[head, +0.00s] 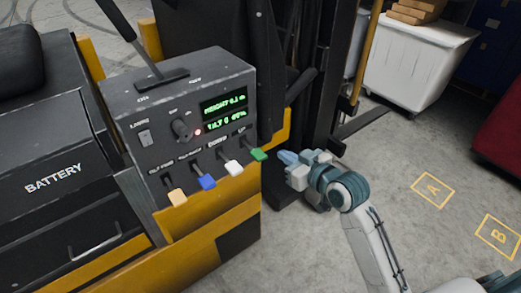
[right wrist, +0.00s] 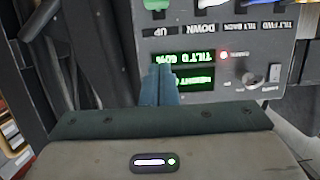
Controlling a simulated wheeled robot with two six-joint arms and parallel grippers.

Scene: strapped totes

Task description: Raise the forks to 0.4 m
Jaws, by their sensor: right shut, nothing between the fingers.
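The grey control panel (head: 178,120) of the forklift carries a green-lit display (head: 224,112), whose top line seems to read height 0.1 m. The green lever (right wrist: 157,4) is by the UP label in the right wrist view. My right gripper (head: 287,157) is shut and empty, just right of the green lever, seemingly apart from it. A dark fork-like bar (head: 362,123) lies low near the floor. My left gripper is out of view.
The dark mast (head: 318,85) stands behind the panel. A white tote (head: 418,62) with boxes stands at the back right. Yellow floor squares A (head: 433,190) and B (head: 498,236) mark open floor. The battery housing (head: 55,170) fills the left.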

